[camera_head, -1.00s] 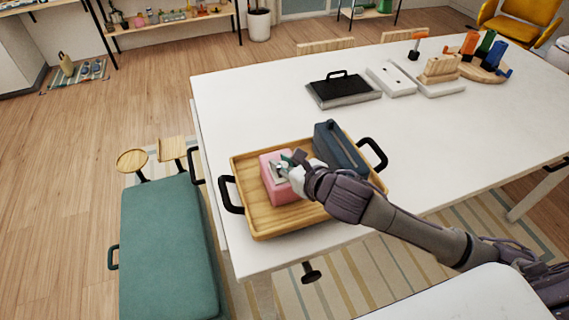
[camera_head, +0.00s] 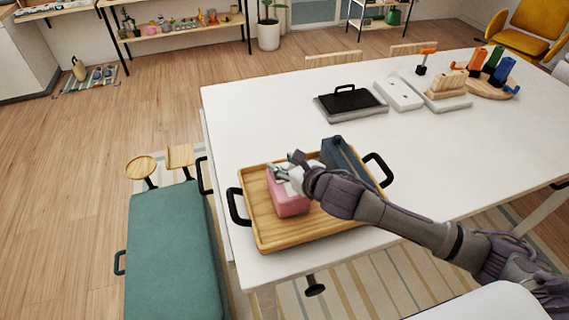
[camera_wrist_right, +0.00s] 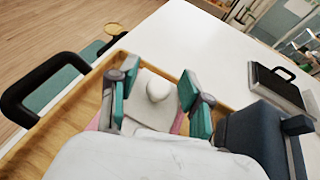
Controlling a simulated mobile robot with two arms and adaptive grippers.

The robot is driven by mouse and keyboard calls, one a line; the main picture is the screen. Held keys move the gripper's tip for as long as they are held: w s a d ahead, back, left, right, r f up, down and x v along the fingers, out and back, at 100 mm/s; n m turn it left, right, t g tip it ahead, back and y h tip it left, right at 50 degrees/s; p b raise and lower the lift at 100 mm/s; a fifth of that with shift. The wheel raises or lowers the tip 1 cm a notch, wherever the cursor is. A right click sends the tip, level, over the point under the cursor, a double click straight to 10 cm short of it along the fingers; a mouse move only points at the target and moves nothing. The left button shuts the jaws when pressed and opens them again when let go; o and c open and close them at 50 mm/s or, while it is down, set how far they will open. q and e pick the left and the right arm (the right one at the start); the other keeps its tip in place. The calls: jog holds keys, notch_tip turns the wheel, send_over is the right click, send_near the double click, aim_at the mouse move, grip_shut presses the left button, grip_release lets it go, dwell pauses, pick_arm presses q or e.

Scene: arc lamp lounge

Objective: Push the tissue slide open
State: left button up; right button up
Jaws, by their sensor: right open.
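A pink tissue box (camera_head: 290,206) sits in the left part of a wooden tray (camera_head: 268,236) on the white table. In the wrist view its pink side (camera_wrist_right: 178,123) shows in part, and its white slide (camera_wrist_right: 150,115) with a round knob (camera_wrist_right: 158,88) lies on top. My right gripper (camera_head: 284,171) is over the box and hides much of its top in the head view. In the wrist view the right gripper's (camera_wrist_right: 158,92) teal fingers are open on either side of the knob, with visible gaps. Contact with the slide cannot be told. My left gripper is out of view.
A dark blue box (camera_head: 345,160) stands in the tray close to the right of the gripper. Black tray handles (camera_head: 379,168) rise at both ends. A black-topped board (camera_head: 352,100), white blocks and coloured items stand farther back. The table's middle is clear.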

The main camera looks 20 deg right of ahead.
jog(key=v, duration=1.2)
